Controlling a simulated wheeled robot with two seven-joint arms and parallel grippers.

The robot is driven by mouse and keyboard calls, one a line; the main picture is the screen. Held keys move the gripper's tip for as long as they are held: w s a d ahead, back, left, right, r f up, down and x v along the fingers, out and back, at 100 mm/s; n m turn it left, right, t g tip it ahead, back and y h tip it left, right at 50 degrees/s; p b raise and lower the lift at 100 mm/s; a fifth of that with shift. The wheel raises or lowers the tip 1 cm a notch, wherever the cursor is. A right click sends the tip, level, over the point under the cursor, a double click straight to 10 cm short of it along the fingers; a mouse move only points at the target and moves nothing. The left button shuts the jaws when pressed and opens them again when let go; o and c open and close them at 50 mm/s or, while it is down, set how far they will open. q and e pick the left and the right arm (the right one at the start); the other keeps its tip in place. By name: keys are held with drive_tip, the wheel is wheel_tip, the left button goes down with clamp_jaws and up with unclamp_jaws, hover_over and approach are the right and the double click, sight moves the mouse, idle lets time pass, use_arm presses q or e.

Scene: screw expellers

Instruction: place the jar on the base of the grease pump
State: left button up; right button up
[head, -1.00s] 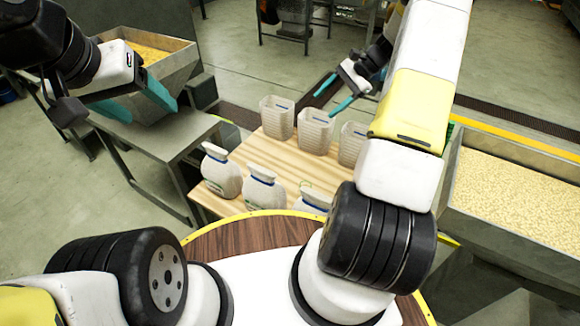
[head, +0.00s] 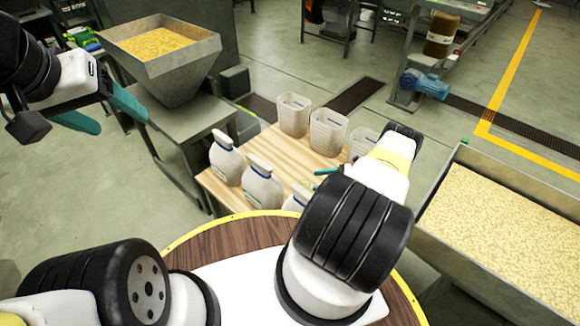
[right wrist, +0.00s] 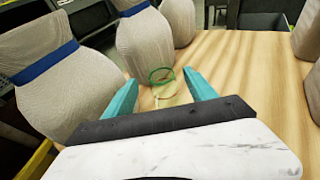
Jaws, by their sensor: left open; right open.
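A small clear jar with a green rim (right wrist: 162,76) stands on the wooden table top, between several pale sacks in the right wrist view. My right gripper (right wrist: 161,84) is open, with one teal finger on each side of the jar; I cannot tell whether they touch it. In the head view, my own arm mostly hides the right gripper; one teal finger (head: 325,172) shows by the table. My left gripper (head: 122,124) is open and empty at the upper left, in front of the metal hopper. I cannot identify the grease pump's base for sure.
Pale sacks (head: 262,183) and ribbed light bins (head: 328,132) crowd the wooden table (head: 283,150). A hopper of yellow grain (head: 180,78) stands left, a grain trough (head: 470,262) right. A brown cylinder (head: 441,37) and blue motor (head: 424,84) are at the back.

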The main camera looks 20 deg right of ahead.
sight(300, 182)
drive_tip(key=x, duration=0.6)
drive_tip(key=shift+w+a+f, duration=0.15)
drive_tip(key=shift+a, duration=0.15)
clamp_jaws()
